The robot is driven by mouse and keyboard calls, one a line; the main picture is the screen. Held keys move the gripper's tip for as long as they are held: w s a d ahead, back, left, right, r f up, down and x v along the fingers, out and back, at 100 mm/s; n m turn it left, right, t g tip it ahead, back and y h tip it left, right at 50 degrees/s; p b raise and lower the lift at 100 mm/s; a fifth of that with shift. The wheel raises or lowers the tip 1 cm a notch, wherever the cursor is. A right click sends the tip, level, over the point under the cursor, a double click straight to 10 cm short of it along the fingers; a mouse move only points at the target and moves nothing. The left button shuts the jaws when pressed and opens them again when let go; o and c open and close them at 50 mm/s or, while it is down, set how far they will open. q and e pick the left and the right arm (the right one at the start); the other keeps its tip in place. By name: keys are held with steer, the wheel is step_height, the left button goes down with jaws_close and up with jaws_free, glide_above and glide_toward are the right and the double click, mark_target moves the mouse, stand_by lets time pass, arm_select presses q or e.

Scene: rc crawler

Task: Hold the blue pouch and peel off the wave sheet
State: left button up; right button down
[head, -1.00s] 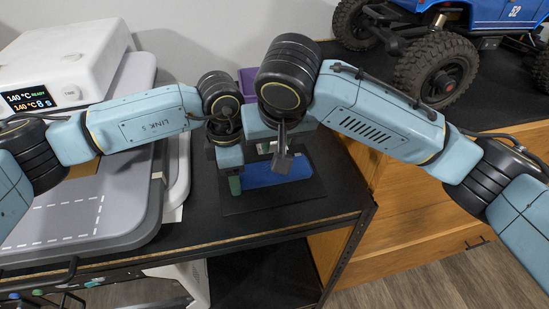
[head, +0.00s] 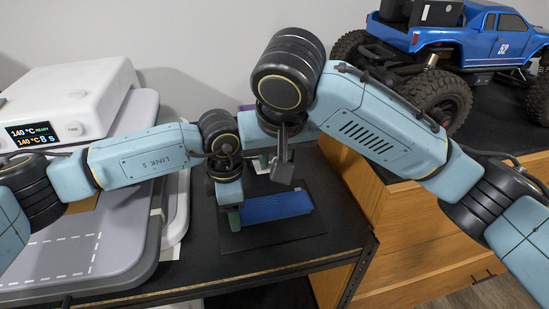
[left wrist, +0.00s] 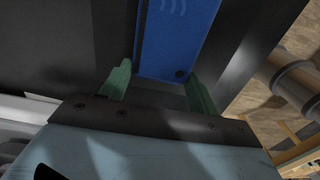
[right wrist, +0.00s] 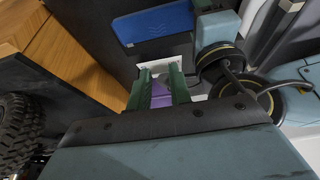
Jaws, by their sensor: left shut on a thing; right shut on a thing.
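The blue pouch (head: 278,206) lies on the dark mat (head: 290,228) in the head view. My left gripper (head: 234,218) is shut on the pouch's left end; in the left wrist view its green fingers (left wrist: 158,88) stand either side of the pouch (left wrist: 178,35). My right gripper (head: 262,163) is behind the pouch and apart from it. In the right wrist view its fingers (right wrist: 165,75) are closed on a white piece (right wrist: 180,65), apparently the wave sheet, mostly hidden.
A grey press (head: 60,230) with a white display unit (head: 70,95) fills the left side. A blue crawler truck (head: 480,45) stands on the wooden cabinet (head: 370,195) at right. A purple thing (head: 246,107) is behind my right wrist. The table's front edge (head: 290,268) is near the mat.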

mark_target(256, 163)
arm_select(q)
steer(key=shift+s+a+f, duration=0.15)
steer(key=shift+s+f, duration=0.05)
steer(key=shift+f, duration=0.1)
steer(key=o, duration=1)
steer(key=shift+o, duration=0.2)
step_height(256, 163, up, 12)
steer(key=shift+w+r, duration=0.15)
steer(key=shift+r, duration=0.1)
